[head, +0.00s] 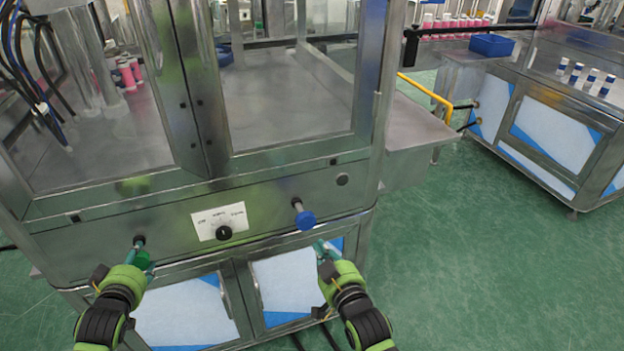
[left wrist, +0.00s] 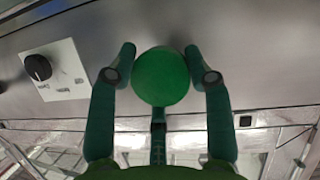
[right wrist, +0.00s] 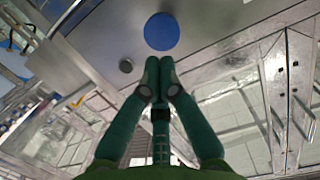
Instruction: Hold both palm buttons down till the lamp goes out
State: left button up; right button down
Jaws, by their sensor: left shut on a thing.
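The green palm button (head: 141,260) is on the left of the machine's steel front panel. My left gripper (head: 135,252) is at it; in the left wrist view the fingers are shut on the sides of the round green button (left wrist: 162,76). The blue palm button (head: 305,219) sticks out of the panel on the right. My right gripper (head: 322,246) is below and right of it, apart from it. In the right wrist view its fingertips are together and empty, just short of the blue button (right wrist: 161,31). I cannot make out a lit lamp.
A black rotary knob (head: 224,232) on a white label sits between the buttons. A small round grey fitting (head: 342,179) is up and right of the blue button. A steel side shelf (head: 415,135) and a yellow bar (head: 427,92) stand right of the machine. Green floor is free beyond.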

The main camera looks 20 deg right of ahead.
pick_arm(q)
jog(key=shift+w+r, duration=0.2)
jog(key=shift+r, duration=0.3)
jog(key=o, duration=0.9)
jog(key=shift+a, duration=0.1)
jog(key=o, duration=0.3)
jog(key=shift+w+f, duration=0.1)
jog(key=shift+o, duration=0.2)
jog(key=shift+f, duration=0.25)
pick_arm(e)
jog(key=shift+s+r, duration=0.15)
jog(key=shift+s, duration=1.05)
pick_arm(q)
jog(key=v, duration=1.2)
jog(key=shift+f, duration=0.1)
